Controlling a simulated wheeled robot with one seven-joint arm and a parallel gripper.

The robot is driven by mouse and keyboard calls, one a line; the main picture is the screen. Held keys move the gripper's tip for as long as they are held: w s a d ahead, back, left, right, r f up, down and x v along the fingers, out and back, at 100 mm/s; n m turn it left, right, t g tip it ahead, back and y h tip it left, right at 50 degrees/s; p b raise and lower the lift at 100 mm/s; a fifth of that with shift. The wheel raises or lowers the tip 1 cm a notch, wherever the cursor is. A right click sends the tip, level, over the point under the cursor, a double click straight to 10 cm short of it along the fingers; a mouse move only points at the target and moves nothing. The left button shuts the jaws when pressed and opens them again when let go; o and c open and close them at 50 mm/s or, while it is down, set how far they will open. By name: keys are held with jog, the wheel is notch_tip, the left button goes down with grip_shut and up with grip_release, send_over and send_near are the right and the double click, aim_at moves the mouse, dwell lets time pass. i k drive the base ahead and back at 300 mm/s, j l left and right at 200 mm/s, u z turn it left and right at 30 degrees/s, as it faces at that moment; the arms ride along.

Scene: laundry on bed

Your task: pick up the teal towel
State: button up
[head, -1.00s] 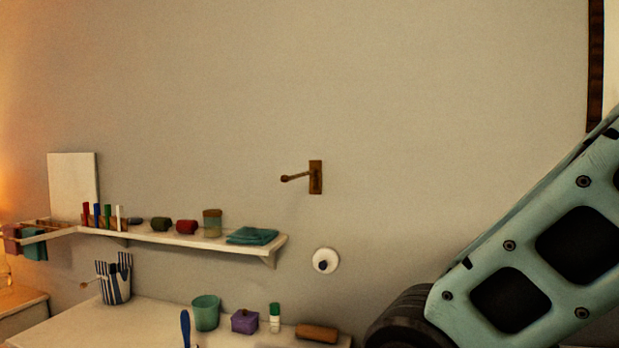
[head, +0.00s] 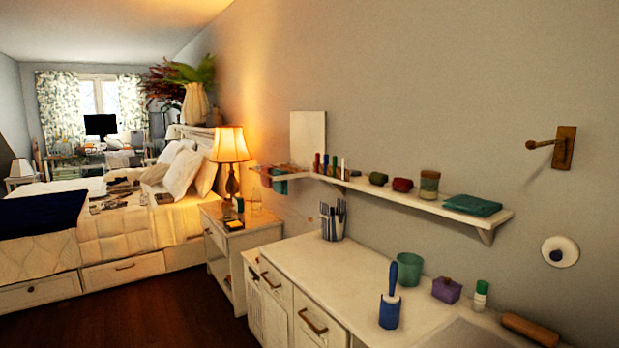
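A folded teal cloth (head: 472,205) lies flat near the right end of the wall shelf. Another teal cloth (head: 280,187) hangs from the small rack at the shelf's left end. I cannot tell which of these is the teal towel. My gripper is not in view, and no part of my arm shows now.
The white wall shelf (head: 410,199) also bears jars and pens. A lamp (head: 230,147) stands beside the bed (head: 120,225). Dark floor (head: 150,315) is open.

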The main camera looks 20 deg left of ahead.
aim_at(281, 187)
jog(key=i+j, duration=0.1)
jog(key=j, duration=0.45)
jog(key=i+j, duration=0.15)
jog(key=j, duration=0.35)
jog(key=i+j, duration=0.1)
jog(key=j, duration=0.45)
jog(key=i+j+z, duration=0.1)
jog(key=j, duration=0.4)
jog(key=i+j, duration=0.15)
jog(key=j, duration=0.2)
jog(key=i+j, duration=0.15)
jog(key=j, duration=0.2)
jog(key=i+j+z, duration=0.1)
jog(key=j, duration=0.3)
jog(key=i+j, duration=0.15)
jog(key=j, duration=0.2)
jog(key=i+j, duration=0.15)
jog(key=j, duration=0.25)
jog(key=i+j, duration=0.1)
jog(key=j, duration=0.25)
jog(key=i+j+z, duration=0.1)
jog(key=j, duration=0.3)
